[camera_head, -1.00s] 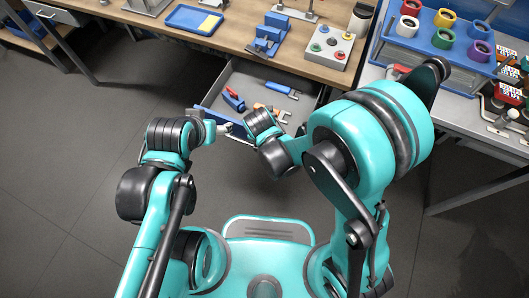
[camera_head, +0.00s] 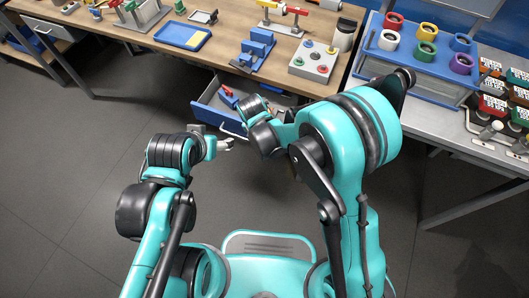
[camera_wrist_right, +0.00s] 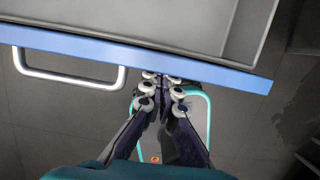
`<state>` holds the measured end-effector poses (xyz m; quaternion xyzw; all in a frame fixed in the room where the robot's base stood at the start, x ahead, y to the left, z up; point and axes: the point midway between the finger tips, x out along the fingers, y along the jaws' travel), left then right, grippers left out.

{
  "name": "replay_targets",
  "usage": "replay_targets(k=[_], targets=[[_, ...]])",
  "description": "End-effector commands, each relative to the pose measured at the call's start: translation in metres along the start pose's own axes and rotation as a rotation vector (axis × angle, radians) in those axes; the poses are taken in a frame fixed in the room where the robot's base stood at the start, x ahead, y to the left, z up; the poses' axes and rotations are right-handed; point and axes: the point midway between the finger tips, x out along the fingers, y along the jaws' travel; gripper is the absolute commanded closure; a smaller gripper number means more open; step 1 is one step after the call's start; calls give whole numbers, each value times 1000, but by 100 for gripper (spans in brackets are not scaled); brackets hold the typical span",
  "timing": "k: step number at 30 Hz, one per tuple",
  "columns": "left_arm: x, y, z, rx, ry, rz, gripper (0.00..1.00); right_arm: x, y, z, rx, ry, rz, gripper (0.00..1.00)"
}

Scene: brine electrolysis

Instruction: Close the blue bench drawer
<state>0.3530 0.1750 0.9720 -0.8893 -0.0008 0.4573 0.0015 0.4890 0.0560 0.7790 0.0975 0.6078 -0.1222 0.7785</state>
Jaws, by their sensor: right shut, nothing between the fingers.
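The blue bench drawer (camera_head: 214,117) is partly open under the wooden workbench in the head view, with its grey inside showing. In the right wrist view its blue front (camera_wrist_right: 205,71) runs across the picture, with a metal handle (camera_wrist_right: 70,86) at the left. My right gripper (camera_wrist_right: 163,78) is shut and empty, its fingertips at the blue front, to the right of the handle; they seem to touch it. In the head view my right wrist hides its fingers. My left gripper (camera_head: 226,143) is in front of the drawer, apart from it; its fingers are too small to judge.
A red-and-blue tool (camera_head: 227,91) lies in the drawer. The workbench (camera_head: 215,60) carries a blue tray (camera_head: 183,35), a blue fixture (camera_head: 254,51) and a button box (camera_head: 314,60). A grey side bench (camera_head: 440,128) with coloured rings stands at the right. The floor left is clear.

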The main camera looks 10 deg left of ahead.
Motion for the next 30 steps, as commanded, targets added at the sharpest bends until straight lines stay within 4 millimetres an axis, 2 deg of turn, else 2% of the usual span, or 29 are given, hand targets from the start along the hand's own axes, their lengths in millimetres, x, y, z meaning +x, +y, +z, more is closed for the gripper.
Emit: replay_targets(k=[1, 6, 15, 21, 30], targets=[[1, 0, 0, 0, 0, 0, 29, 4, 2, 15, 6, -1, -1, 100], [1, 0, 1, 0, 0, 0, 29, 16, 2, 60, 5, 1, -1, 100], [0, 0, 0, 0, 0, 0, 29, 33, 2, 130, 3, 0, -1, 100], [-1, 0, 0, 0, 0, 0, 29, 40, 2, 159, 1, 0, 0, 100], [-1, 0, -1, 0, 0, 0, 29, 44, 3, 177, 1, 0, 0, 100]])
